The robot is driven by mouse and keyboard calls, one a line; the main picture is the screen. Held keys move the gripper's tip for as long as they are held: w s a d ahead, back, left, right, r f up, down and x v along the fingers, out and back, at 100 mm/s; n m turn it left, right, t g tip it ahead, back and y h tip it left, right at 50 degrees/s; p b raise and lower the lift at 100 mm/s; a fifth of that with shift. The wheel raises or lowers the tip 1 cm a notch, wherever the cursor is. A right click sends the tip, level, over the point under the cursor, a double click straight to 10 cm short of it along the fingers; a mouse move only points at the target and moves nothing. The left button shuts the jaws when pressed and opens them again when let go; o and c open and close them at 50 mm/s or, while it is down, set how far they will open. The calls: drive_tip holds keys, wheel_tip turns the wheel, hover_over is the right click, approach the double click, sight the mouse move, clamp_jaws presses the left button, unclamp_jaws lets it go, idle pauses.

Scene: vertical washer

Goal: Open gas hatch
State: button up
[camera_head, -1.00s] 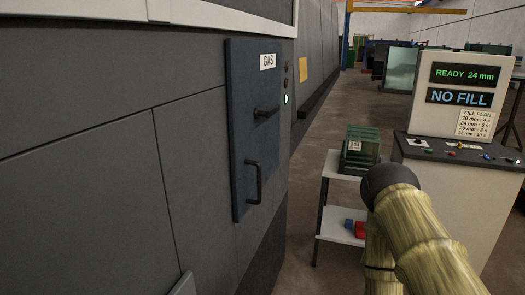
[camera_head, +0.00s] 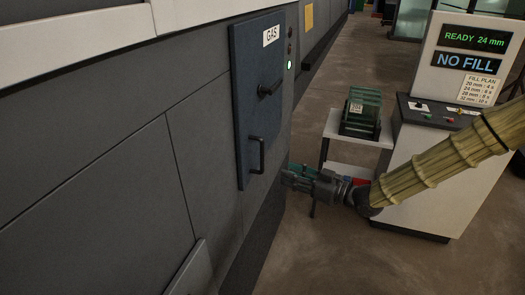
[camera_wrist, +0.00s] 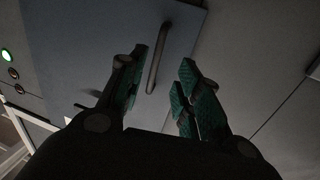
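The gas hatch (camera_head: 258,95) is a dark blue-grey panel labelled GAS on the grey machine wall, and it looks shut. My gripper (camera_head: 288,178) is just right of and below the hatch, apart from the bar handle. In the wrist view my gripper (camera_wrist: 160,82) is open with green-padded fingers. The bar handle (camera_wrist: 158,55) shows beyond and between the fingertips, nearer the left finger.
A white shelf cart (camera_head: 335,128) with a rack of glass panes (camera_head: 362,112) stands right of the hatch. A control console (camera_head: 465,75) reading READY 24 mm and NO FILL stands further right. Floor (camera_head: 310,250) in front is clear. A green light (camera_head: 289,65) glows beside the hatch.

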sight(262, 170)
drive_tip(key=shift+n+y, duration=0.3)
drive_tip(key=shift+n, duration=0.1)
drive_tip(key=p+x, duration=0.1)
drive_tip(key=x, duration=0.2)
drive_tip(key=r+p+x, duration=0.1)
drive_tip(key=x, duration=0.3)
drive_tip(key=r+p+x, duration=0.1)
drive_tip(key=p+x, duration=0.1)
drive_tip(key=x, duration=0.2)
drive_tip(key=shift+w+d, duration=0.1)
drive_tip(key=shift+d, duration=0.05)
clamp_jaws()
